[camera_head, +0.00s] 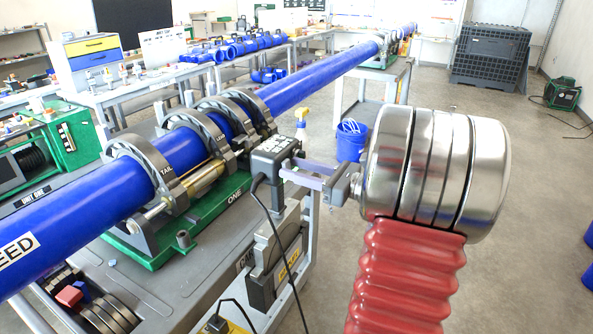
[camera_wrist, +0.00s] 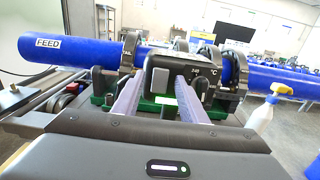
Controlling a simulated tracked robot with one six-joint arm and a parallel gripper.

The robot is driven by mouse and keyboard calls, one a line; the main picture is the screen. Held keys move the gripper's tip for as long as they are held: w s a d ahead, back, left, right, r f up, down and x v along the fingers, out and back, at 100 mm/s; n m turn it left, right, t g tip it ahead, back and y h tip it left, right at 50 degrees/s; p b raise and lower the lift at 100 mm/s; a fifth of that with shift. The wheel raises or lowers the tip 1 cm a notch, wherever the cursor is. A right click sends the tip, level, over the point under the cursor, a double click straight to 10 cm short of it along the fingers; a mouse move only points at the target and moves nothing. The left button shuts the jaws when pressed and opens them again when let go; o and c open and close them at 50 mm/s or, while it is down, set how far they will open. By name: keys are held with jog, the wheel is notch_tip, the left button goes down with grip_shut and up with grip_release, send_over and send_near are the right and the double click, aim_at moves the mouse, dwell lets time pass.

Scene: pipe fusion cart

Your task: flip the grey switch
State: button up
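A dark grey control box (camera_head: 275,154) sits beside the blue pipe on the cart; it also shows in the wrist view (camera_wrist: 170,62). Its face carries a pale grey square part (camera_wrist: 160,80), a small grey upright part (camera_wrist: 206,86) and white markings including °C. I cannot tell for certain which part is the grey switch. My gripper (camera_head: 296,169) is in front of the box, its two purple-grey fingers apart and empty. In the wrist view, the fingertips (camera_wrist: 158,78) stand either side of the pale square, close to the box; contact cannot be told.
The long blue pipe (camera_head: 85,215) runs through grey ring clamps (camera_head: 205,140) on a green base behind the box. A black cable (camera_head: 268,215) hangs from the box. A spray bottle (camera_wrist: 263,115) stands at the right. Open floor (camera_head: 535,185) lies right of my arm.

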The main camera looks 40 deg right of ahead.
grip_shut()
dwell(0.3)
jog(key=t, duration=0.1)
jog(key=f+t+y, duration=0.1)
jog(key=t, duration=0.1)
jog(key=shift+f, duration=0.1)
dwell(0.3)
dwell(0.4)
jog(key=shift+o, duration=0.3)
grip_release()
